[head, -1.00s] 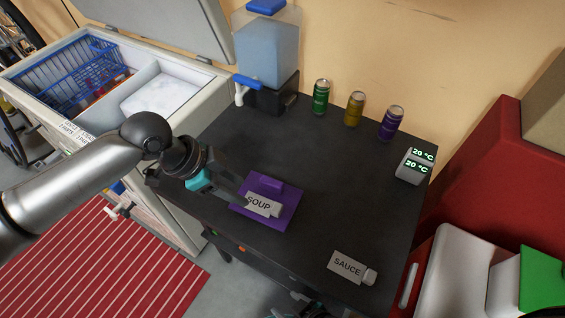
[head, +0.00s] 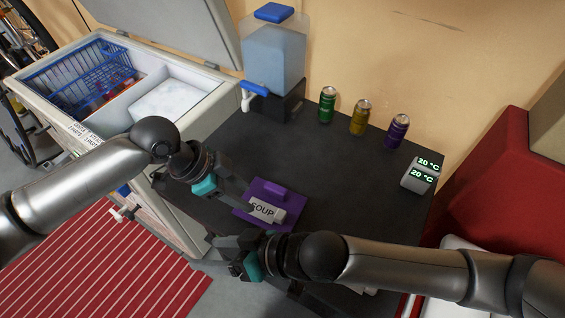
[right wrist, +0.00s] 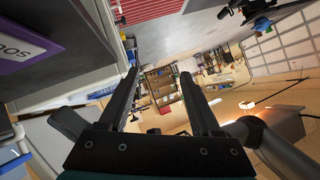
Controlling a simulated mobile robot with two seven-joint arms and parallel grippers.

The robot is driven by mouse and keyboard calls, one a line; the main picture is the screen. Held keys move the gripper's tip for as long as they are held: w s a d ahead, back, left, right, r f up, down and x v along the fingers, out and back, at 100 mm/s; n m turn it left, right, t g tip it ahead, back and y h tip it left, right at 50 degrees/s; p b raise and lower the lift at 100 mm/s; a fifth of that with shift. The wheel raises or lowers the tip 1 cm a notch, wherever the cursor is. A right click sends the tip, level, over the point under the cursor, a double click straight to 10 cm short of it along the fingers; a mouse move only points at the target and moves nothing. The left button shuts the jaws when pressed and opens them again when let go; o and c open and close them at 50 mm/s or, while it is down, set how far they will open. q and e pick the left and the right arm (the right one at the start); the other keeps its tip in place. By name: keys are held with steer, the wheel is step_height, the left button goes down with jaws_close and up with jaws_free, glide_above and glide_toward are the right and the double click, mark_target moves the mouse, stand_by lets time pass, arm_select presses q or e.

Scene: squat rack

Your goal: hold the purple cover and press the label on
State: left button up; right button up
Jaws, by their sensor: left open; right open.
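The purple cover (head: 290,213) lies on the dark table near its front edge, with a raised purple block at its back. The white SOUP label (head: 266,210) lies on it, its left end partly covered by my left gripper's fingers. My left gripper (head: 248,203) is open, its fingertips at the cover's left edge and the label. My right gripper (head: 220,243) is open and empty, left of and in front of the cover, pointing left. In the right wrist view, the cover (right wrist: 25,45) shows at upper left, outside the open fingers (right wrist: 160,78).
Green (head: 327,105), yellow (head: 360,117) and purple (head: 397,131) cans stand along the back. A 20 °C display (head: 420,176) stands at right, a water dispenser (head: 274,60) at back left. An open freezer (head: 190,120) is left. My right arm hides most of the SAUCE label.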

steer(key=w+d+f+g+h, duration=0.1)
steer(key=w+d+f+h, duration=0.2)
steer(key=d, duration=0.4)
steer(key=n+h, duration=0.3)
steer(key=h, duration=0.2)
glide_toward(285, 192)
steer(key=x, duration=1)
steer(key=shift+c, duration=0.2)
jaws_close()
